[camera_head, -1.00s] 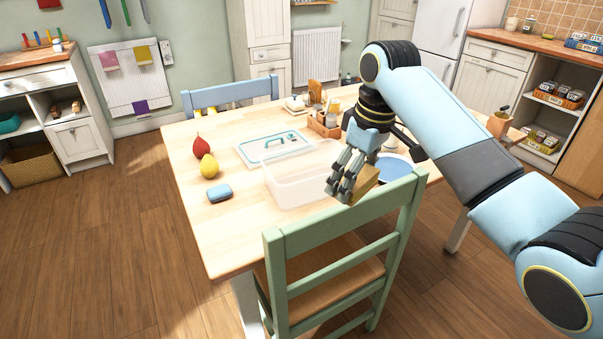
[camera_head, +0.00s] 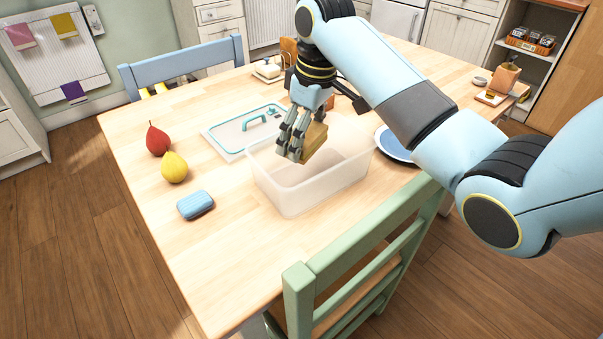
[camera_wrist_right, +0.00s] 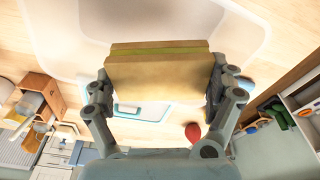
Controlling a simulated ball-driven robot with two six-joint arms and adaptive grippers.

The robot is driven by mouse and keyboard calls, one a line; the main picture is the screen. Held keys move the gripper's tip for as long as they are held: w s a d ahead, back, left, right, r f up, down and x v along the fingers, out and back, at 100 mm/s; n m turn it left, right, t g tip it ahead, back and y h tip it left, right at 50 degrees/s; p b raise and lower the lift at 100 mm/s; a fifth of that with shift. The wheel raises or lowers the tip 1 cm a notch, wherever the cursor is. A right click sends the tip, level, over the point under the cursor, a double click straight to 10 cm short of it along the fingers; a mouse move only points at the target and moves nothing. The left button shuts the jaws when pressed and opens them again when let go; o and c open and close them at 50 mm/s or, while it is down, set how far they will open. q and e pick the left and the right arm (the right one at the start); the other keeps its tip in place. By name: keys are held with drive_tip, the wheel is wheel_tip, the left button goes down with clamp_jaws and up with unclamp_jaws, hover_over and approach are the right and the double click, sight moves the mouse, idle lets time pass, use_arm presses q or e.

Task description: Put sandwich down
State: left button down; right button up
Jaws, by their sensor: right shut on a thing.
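The sandwich (camera_head: 314,141) has tan bread with a thin green layer, seen in the right wrist view (camera_wrist_right: 160,68). My right gripper (camera_head: 291,148) is shut on it, one finger on each side in the wrist view (camera_wrist_right: 160,85). It holds the sandwich over the clear open container (camera_head: 290,203) on the table. The container also shows behind the sandwich in the wrist view (camera_wrist_right: 225,25). Whether the sandwich touches the container is hard to tell. My left gripper is not in view.
A red pear (camera_head: 158,141), a yellow pear (camera_head: 174,168) and a blue case (camera_head: 195,205) are to the left. A blue plate (camera_head: 393,146) is at the right. A green chair (camera_head: 370,250) stands in front; the table's front left is clear.

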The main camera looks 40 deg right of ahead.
sight(312, 136)
wheel_tip(312, 136, down, 5)
drive_tip(key=shift+f+b, duration=0.2)
drive_tip(key=shift+b, duration=0.1)
wheel_tip(312, 136, down, 4)
drive_tip(key=shift+r+b, duration=0.1)
drive_tip(key=shift+b, duration=0.25)
drive_tip(key=o, duration=1)
drive_tip(key=shift+c, duration=0.2)
drive_tip(key=r, duration=0.4)
drive_tip(key=s+r+p, duration=0.1)
drive_tip(key=r, duration=0.3)
drive_tip(key=r+p, duration=0.1)
drive_tip(key=r, duration=0.3)
drive_tip(key=shift+s+d, duration=0.3)
drive_tip(key=shift+s, duration=0.1)
drive_tip(key=shift+s+f, duration=0.1)
